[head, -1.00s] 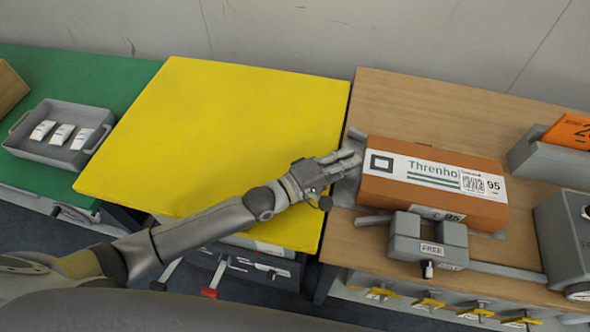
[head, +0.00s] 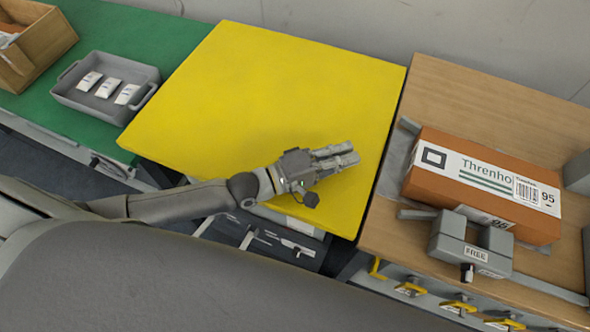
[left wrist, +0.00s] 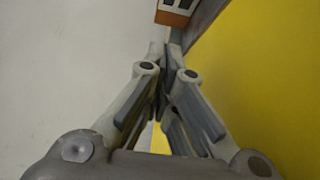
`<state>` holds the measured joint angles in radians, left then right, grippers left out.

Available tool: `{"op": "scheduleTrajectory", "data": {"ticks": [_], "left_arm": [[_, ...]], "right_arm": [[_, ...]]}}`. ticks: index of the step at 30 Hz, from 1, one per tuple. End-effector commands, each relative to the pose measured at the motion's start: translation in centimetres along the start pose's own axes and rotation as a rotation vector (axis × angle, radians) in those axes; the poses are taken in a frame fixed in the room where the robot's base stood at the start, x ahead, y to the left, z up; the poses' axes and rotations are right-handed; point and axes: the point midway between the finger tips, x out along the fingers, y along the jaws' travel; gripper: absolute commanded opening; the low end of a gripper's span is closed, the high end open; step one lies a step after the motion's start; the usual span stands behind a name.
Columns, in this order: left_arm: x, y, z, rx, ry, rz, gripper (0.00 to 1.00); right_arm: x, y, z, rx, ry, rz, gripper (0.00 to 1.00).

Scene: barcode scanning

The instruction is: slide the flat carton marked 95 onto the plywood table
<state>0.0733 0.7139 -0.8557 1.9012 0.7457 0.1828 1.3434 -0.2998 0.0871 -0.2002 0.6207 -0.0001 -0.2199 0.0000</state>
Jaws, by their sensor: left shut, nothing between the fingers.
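The flat carton marked 95 (head: 484,181) is orange-brown with a white label and lies on the plywood table (head: 450,85) at the right in the head view. It rests on a grey plate with bars around it. A small part of an orange-brown box with a white label also shows at the top of the left wrist view (left wrist: 176,12). My left gripper (head: 352,156) is shut and empty. It is over the right part of the yellow surface, left of the carton and apart from it. My right gripper is not in view.
A grey clamp marked FREE (head: 468,242) stands at the carton's near side. The yellow surface (head: 270,90) is otherwise clear. A grey tray (head: 65,95) with white packets and a wooden box (head: 50,45) sit on the green table (head: 160,40). The plywood behind the carton is clear.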

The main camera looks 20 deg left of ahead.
Motion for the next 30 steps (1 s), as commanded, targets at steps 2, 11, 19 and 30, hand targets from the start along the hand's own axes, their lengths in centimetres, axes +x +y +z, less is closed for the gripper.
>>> {"op": "scheduleTrajectory", "data": {"ticks": [2, 11, 19, 30], "left_arm": [[-1.9, -0.3, 0.0, 0.001, 0.000, -0.004, 0.00], [-7.8, -0.2, 0.0, 0.000, -0.001, -0.005, 0.00], [-10.7, -0.1, 0.0, 0.000, 0.000, -0.001, 0.00], [-11.2, 0.0, 0.0, 0.000, 0.000, 0.001, 0.00]], "right_arm": [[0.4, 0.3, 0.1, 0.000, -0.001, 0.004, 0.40], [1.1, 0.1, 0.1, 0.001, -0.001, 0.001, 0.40], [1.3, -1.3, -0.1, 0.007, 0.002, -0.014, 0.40], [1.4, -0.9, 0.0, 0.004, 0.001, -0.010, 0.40]]}}
